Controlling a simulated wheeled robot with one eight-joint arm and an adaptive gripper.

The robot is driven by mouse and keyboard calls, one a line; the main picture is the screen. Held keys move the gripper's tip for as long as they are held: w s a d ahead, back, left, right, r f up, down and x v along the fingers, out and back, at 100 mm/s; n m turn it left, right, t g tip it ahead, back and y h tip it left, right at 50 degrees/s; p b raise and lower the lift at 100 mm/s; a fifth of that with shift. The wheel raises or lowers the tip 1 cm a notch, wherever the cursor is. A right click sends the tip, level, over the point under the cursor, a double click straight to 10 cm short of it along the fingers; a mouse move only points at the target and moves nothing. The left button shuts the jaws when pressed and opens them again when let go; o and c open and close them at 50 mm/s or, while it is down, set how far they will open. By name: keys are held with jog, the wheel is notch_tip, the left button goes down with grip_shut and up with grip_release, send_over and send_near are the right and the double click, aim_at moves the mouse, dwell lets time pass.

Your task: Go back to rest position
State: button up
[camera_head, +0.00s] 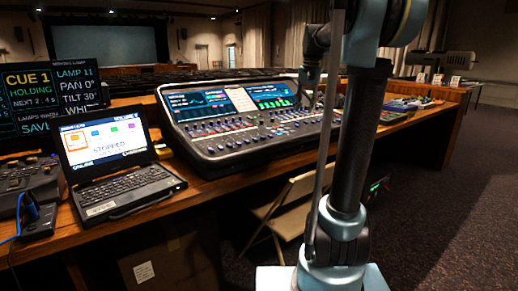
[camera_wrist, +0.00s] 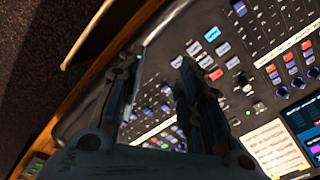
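My gripper (camera_wrist: 162,62) shows in the wrist view with its two fingers apart and nothing between them. It is over the near edge of the mixing console (camera_wrist: 235,75), with buttons and faders showing past the fingers. I cannot tell whether the fingertips touch the console. In the head view the mixing console (camera_head: 250,135) stands on the wooden desk with its screens lit. My arm (camera_head: 350,140) rises in front of its right part and hides some of it. The gripper's fingers are too small and dark to make out there.
An open laptop (camera_head: 125,185) reading "STOPPED" stands left of the console, beside a cue monitor (camera_head: 28,95) and small controllers (camera_head: 28,180). A folding chair (camera_head: 290,207) stands under the desk's front edge (camera_head: 225,190). Carpeted floor (camera_head: 445,220) at the right is clear.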

jog(key=s+f+n, duration=0.2)
jog(key=s+f, duration=1.2)
jog(key=s, duration=0.3)
jog(key=s+f+n, duration=0.2)
jog(key=s+f, duration=1.2)
jog(key=s, duration=0.3)
jog(key=shift+s+f+t+h, duration=0.2)
jog(key=shift+f+t+h, duration=0.1)
jog(key=shift+f+t, duration=0.1)
jog(key=c, duration=0.3)
